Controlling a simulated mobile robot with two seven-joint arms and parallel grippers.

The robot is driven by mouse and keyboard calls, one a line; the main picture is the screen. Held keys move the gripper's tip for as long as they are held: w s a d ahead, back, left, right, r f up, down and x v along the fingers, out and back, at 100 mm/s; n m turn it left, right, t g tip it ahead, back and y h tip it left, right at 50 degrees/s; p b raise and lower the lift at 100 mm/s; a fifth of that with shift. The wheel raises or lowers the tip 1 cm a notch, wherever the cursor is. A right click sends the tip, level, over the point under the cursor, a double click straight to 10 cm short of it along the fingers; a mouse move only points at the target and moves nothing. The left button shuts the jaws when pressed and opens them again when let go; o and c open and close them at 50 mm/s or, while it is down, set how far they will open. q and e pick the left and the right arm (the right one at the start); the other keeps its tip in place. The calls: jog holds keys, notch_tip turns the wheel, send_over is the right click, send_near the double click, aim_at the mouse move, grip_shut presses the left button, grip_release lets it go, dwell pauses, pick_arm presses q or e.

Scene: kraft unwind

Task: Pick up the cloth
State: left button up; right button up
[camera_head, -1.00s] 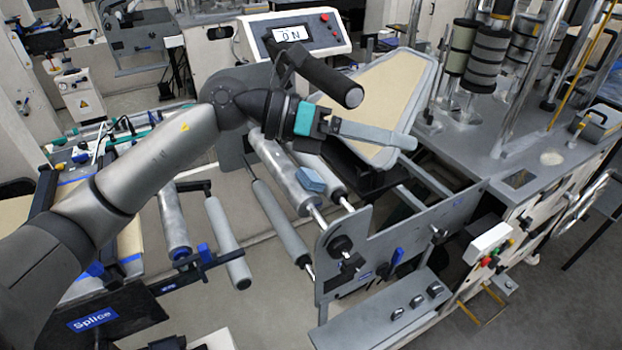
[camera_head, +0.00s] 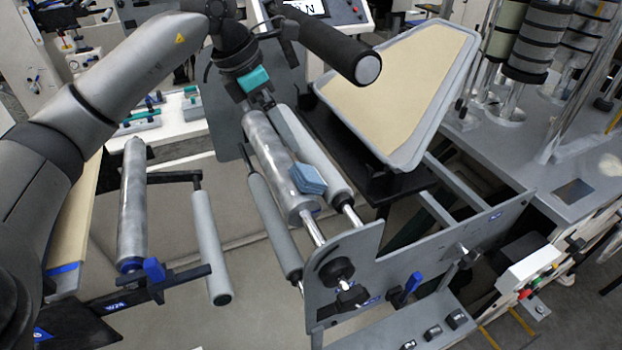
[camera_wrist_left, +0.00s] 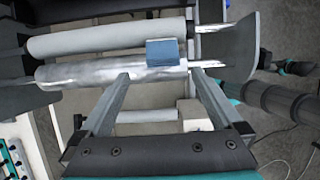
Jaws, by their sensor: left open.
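The cloth is a small blue folded pad (camera_head: 308,179) resting on a shiny metal roller (camera_head: 262,147) in the head view. In the left wrist view the cloth (camera_wrist_left: 162,52) lies on top of the roller (camera_wrist_left: 90,70), towards its right end. My left gripper (camera_head: 266,101) is at the far end of the rollers in the head view, with its fingers mostly hidden behind its own body. In the left wrist view the gripper (camera_wrist_left: 161,76) has its fingers spread apart and empty, with the cloth just beyond the gap between the tips. My right gripper is not in view.
A grey rubber roller (camera_head: 312,155) runs beside the metal one, close to the cloth. A grey side plate (camera_head: 400,255) stands at the rollers' near end. A grey tray with a tan surface (camera_head: 400,85) is to the right.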

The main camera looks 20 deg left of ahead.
pick_arm(q)
send_over(307, 172)
jog(key=s+a, duration=0.2)
jog(key=f, duration=0.6)
jog(key=shift+w+d+f, duration=0.3)
jog(key=shift+w+f, duration=0.05)
jog(key=shift+f, duration=0.45)
jog(key=p+x, duration=0.1)
jog(key=x, duration=0.3)
jog(key=shift+d+f, duration=0.1)
jog(key=shift+f, duration=0.5)
jog(key=c, duration=1.2)
jog(key=shift+o, duration=0.2)
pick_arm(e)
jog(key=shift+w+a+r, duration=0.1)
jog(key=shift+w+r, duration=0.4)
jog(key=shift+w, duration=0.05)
pick_arm(q)
jog(key=shift+r, duration=0.2)
notch_tip(307, 172, up, 20)
jog(key=shift+f, duration=0.2)
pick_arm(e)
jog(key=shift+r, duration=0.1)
